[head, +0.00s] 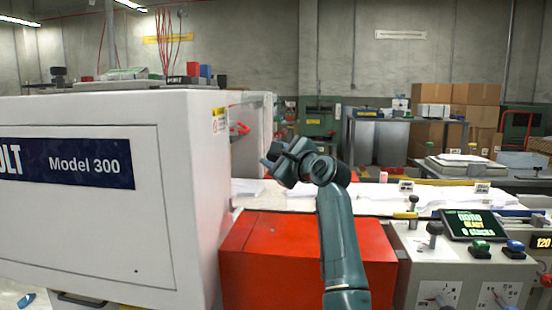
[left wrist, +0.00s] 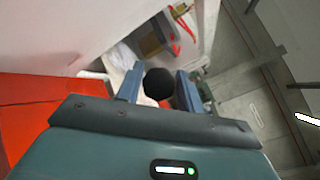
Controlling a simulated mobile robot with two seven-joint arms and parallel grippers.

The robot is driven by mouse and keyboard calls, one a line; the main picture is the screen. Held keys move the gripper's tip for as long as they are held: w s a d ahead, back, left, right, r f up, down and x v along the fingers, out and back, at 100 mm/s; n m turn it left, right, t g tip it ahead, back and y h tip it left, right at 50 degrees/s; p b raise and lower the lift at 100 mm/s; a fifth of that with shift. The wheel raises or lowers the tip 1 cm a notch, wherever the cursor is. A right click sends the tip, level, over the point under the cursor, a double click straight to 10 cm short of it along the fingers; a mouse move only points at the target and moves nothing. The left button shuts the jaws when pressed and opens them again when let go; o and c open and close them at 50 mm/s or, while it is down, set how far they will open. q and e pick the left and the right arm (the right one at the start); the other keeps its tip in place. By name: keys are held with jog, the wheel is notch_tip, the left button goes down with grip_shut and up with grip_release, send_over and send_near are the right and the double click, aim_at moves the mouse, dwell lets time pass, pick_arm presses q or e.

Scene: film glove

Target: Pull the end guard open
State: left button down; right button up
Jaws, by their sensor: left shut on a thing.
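A big white machine housing (head: 80,235) marked Model 300 fills the left of the head view. A red box-shaped cover (head: 310,255) stands beside it, low in the middle. Which panel is the end guard is not clear. My left gripper (head: 272,158) is above the red cover, right of the housing. In the left wrist view my left gripper (left wrist: 158,92) is shut on a round black knob (left wrist: 158,82), one finger on each side. What the knob is fixed to is hidden. My right gripper is not in view.
A control box (head: 455,265) with knobs and a small screen (head: 467,225) stands at right. White sheets (head: 380,192) lie on the bed behind the red cover. Cardboard boxes (head: 475,95) and a grey cabinet (head: 405,140) are at the back.

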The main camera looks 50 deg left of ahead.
pick_arm(q)
jog(key=shift+s+a+g, duration=0.25)
jog(key=shift+s+g, duration=0.05)
jog(key=shift+s, duration=0.1)
jog(key=c, duration=1)
grip_release()
jog(key=shift+a, duration=0.1)
jog(key=shift+w, duration=0.1)
jog(key=shift+d, duration=0.25)
jog(key=s+d, duration=0.1)
jog(key=d, duration=1.1)
jog(key=shift+s+d, duration=0.25)
jog(key=shift+d, duration=0.15)
